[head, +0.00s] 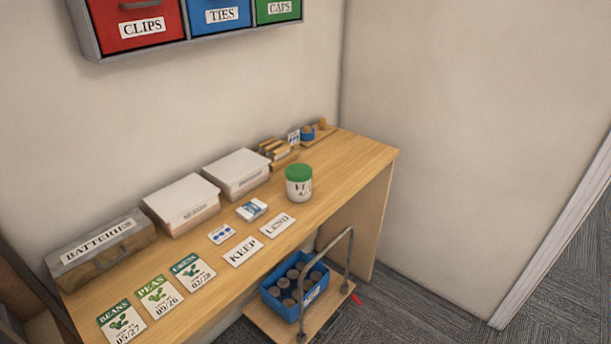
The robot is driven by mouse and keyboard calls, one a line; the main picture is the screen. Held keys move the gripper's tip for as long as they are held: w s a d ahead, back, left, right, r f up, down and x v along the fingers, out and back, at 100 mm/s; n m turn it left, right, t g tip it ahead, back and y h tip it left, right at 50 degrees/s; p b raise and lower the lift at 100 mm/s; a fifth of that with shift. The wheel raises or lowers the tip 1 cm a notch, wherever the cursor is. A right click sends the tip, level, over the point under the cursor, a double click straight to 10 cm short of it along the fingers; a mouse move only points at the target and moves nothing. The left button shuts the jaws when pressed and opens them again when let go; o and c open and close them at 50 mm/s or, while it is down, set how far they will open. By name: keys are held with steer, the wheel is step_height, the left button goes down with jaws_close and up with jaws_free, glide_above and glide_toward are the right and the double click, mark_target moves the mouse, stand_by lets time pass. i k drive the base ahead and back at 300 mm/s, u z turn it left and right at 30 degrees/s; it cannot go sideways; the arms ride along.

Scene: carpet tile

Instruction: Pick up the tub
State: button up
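A white tub with a green lid and dark lettering (299,184) stands upright on the wooden bench (335,185), right of the middle of its top. The lettering on its side is too small to read fully. My gripper is not in view, and nothing touches the tub that I can see.
White boxes (182,204) and a batteries box (102,249) line the wall. Cards, seed packets (193,272) and KEEP and LEND labels (278,225) lie in front. A trolley (262,318) with a blue crate (273,298) stands below. The bench right of the tub is clear.

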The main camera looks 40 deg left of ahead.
mark_target(299, 176)
steer(key=z, duration=0.05)
steer(key=i, duration=2.2)
steer(key=u, duration=3.05)
